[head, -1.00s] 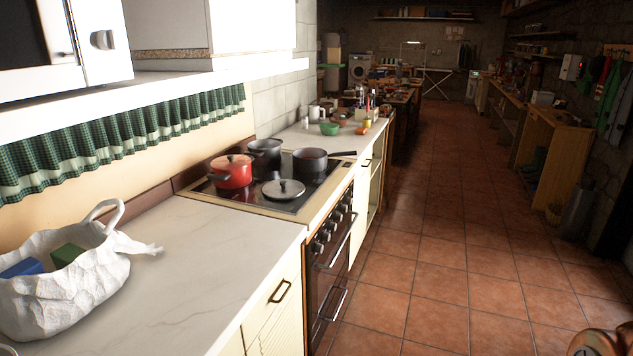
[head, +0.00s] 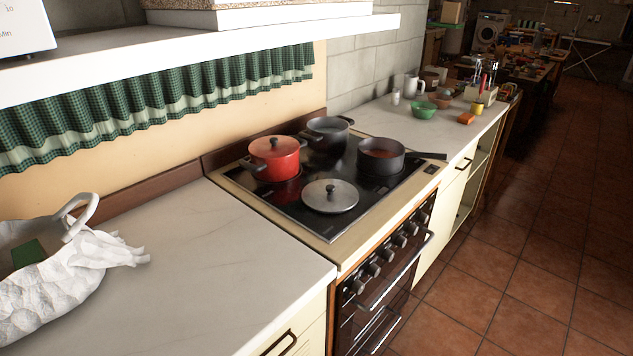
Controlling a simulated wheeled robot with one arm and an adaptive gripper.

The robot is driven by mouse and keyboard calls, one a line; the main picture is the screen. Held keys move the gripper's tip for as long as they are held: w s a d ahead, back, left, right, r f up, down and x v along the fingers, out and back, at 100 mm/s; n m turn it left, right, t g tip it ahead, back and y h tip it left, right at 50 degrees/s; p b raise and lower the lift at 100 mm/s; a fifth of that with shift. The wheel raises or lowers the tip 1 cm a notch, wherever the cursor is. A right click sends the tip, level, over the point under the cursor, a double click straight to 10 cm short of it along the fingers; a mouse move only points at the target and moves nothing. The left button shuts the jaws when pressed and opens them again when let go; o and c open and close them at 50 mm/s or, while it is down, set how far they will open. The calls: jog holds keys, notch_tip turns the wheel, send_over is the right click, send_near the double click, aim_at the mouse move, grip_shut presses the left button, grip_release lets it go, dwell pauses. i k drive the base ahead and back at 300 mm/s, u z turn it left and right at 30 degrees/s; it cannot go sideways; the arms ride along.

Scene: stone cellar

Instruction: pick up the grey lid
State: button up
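The grey lid (head: 331,197) is round, with a dark knob on top. It lies flat on the front left part of the black cooktop (head: 313,226), with no pot visible under it. A red pot (head: 274,160) with its own red lid stands behind it to the left. A dark grey pot (head: 328,136) stands at the back. A dark saucepan (head: 380,160) without a lid stands to the right, its handle pointing right. My gripper is not in view.
A white shelf (head: 200,60) overhangs the back. Bowls, including a green one (head: 423,111), stand on the far counter. The tiled floor (head: 540,290) is open.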

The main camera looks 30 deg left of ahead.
aim_at(326, 196)
jog(key=u, duration=0.8)
jog(key=i, duration=0.85)
jog(key=u, duration=1.15)
jog(key=i, duration=0.2)
jog(key=u, duration=0.2)
